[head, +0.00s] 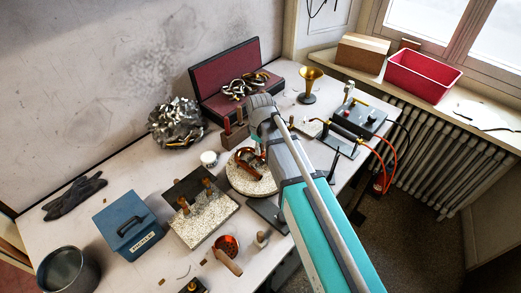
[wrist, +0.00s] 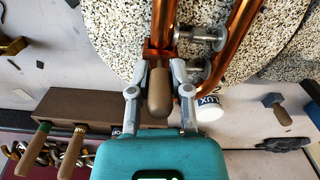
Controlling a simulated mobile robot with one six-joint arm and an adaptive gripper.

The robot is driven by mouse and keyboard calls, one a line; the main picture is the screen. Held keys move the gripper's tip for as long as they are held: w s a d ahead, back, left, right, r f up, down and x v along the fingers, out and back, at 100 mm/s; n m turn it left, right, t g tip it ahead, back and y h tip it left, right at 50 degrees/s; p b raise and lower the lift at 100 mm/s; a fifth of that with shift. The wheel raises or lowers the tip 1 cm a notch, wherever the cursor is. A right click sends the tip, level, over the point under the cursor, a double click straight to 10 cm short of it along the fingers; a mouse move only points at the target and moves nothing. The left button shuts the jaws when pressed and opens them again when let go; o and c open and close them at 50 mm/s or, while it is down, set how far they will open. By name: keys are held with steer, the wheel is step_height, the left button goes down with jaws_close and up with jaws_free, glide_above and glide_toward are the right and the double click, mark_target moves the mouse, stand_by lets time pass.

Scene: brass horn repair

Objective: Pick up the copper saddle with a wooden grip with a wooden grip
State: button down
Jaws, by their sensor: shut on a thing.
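In the wrist view, my gripper (wrist: 159,76) is shut on the wooden grip (wrist: 159,92) of the copper saddle (wrist: 155,50), one finger on each side. The saddle sits at the end of a copper tube (wrist: 163,18); whether they touch is unclear. A second copper tube (wrist: 240,35) runs beside it, over a round speckled pad (wrist: 110,30). In the head view, the bent copper tube (head: 244,170) lies on the speckled pad (head: 262,186). My arm hides the saddle and fingertips there.
A wooden rack (wrist: 100,108) with wooden-handled tools stands close to my gripper. A white jar (wrist: 209,103) is at its right. An open red-lined case (head: 225,78) is behind.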

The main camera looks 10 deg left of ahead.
steer(key=shift+r, duration=0.2)
stand_by(0.4)
step_height(320, 180, up, 2)
steer(key=shift+r+p, duration=0.1)
steer(key=shift+p, duration=1.15)
steer(key=s+d+r+p, duration=0.2)
steer(key=s+r+p, duration=0.3)
steer(key=s, duration=0.1)
steer(key=s+d+r+p, duration=0.3)
steer(key=s+r+p, duration=0.2)
steer(key=s, duration=0.1)
steer(key=shift+s+d+r, duration=0.2)
steer(key=shift+s+d, duration=0.1)
steer(key=shift+s, duration=0.1)
